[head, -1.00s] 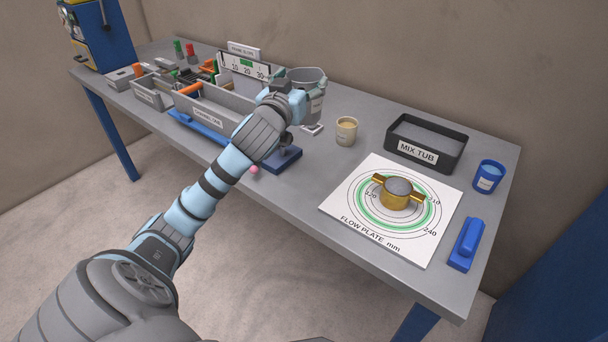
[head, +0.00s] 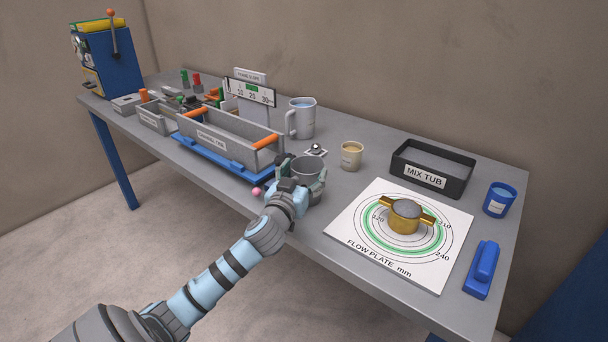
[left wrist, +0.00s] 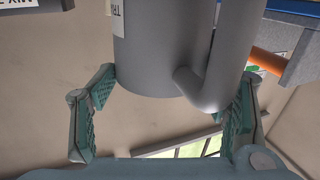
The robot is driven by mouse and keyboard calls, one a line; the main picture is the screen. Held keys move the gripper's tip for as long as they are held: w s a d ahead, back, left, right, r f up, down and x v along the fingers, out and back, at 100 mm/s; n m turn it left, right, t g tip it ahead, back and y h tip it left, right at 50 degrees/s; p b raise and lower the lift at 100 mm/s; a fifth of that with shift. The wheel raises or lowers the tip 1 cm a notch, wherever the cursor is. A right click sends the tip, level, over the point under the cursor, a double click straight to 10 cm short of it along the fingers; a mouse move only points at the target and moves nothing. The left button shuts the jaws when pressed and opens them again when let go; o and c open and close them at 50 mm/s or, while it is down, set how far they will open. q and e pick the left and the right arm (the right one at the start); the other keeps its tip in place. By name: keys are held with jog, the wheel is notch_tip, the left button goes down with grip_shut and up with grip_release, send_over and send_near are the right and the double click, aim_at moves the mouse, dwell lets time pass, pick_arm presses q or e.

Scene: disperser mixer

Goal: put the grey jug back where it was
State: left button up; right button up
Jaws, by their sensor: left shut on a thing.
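The grey jug (head: 307,167) is in my left gripper (head: 298,185), over the front part of the bench in the head view. In the left wrist view the jug (left wrist: 150,45) fills the upper middle, with its curved handle (left wrist: 205,90) towards the right. The left gripper's two teal-padded fingers (left wrist: 172,98) stand either side of jug and handle. I cannot tell whether the jug's base touches anything; the gripper and arm hide it. My right gripper is not in view.
A pale jug (head: 301,120) of bluish liquid stands behind. A beige cup (head: 351,156), a black mix tub (head: 432,182) and the white flow plate (head: 350,233) lie to the right. A grey tray (head: 225,140) with orange handles is to the left. A pink ball (head: 256,191) is close by.

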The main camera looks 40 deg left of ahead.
pick_arm(q)
jog(key=o, duration=1.6)
jog(key=shift+c, duration=0.2)
jog(key=p+v, duration=0.1)
jog(key=v, duration=1.1)
jog(key=shift+r, duration=0.1)
